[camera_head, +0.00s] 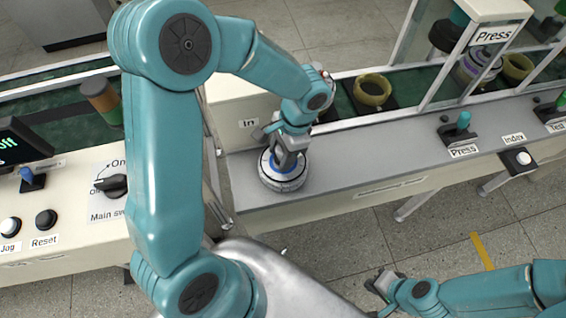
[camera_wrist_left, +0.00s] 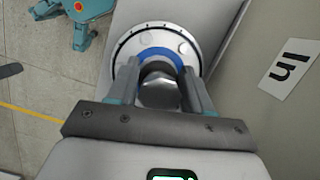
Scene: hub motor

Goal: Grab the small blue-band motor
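The small blue-band motor (camera_head: 281,179) sits on the grey ledge of the bench below the "In" label, a round silver disc with a blue ring. It also shows in the left wrist view (camera_wrist_left: 190,48), with its grey hub between my fingers. My left gripper (camera_head: 289,155) is directly above the motor, pointing down, with its fingers (camera_wrist_left: 159,90) on either side of the hub. Whether the fingers touch the hub is hard to see. My right gripper (camera_head: 382,282) is low at the bottom right, over the floor, and looks empty; its finger gap is unclear.
The grey ledge (camera_head: 400,160) is clear to the right until the "Press" lever (camera_head: 457,128). A panel with a main switch (camera_head: 111,186) stands left, across a gap.

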